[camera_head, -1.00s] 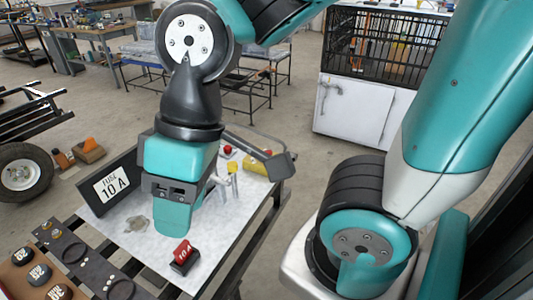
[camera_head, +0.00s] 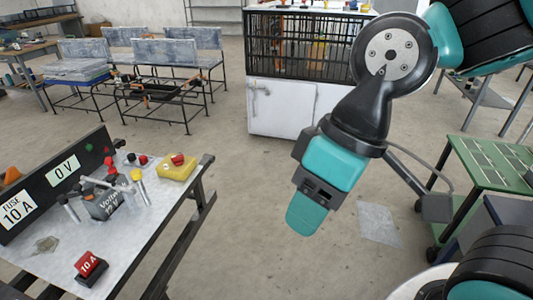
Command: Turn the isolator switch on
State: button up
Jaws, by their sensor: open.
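The isolator switch looks to be the yellow box (camera_head: 176,167) with a red knob (camera_head: 178,159) on top. It sits near the far right corner of the white-topped work table (camera_head: 130,243). I cannot tell the knob's on or off position at this size. My gripper (camera_head: 305,214) points down to the right of the table, over open floor in the picture. It is apart from the switch and open, with nothing seen in it; its far finger is hidden.
On the table stand a black panel (camera_head: 52,190) labelled "FUSE 10 A" and "0 V", a voltmeter (camera_head: 103,203) among upright posts, and a red 10 A fuse (camera_head: 91,266). A green-topped cart (camera_head: 497,168) is at the right. A white cabinet (camera_head: 283,106) stands behind. Floor between is clear.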

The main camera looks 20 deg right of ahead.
aim_at(178, 160)
jog(key=u, duration=0.55)
jog(key=k, duration=0.1)
jog(key=z, duration=0.8)
jog(key=i, duration=1)
jog(key=u, duration=0.95)
jog(key=i, duration=0.75)
jog(key=u, duration=0.45)
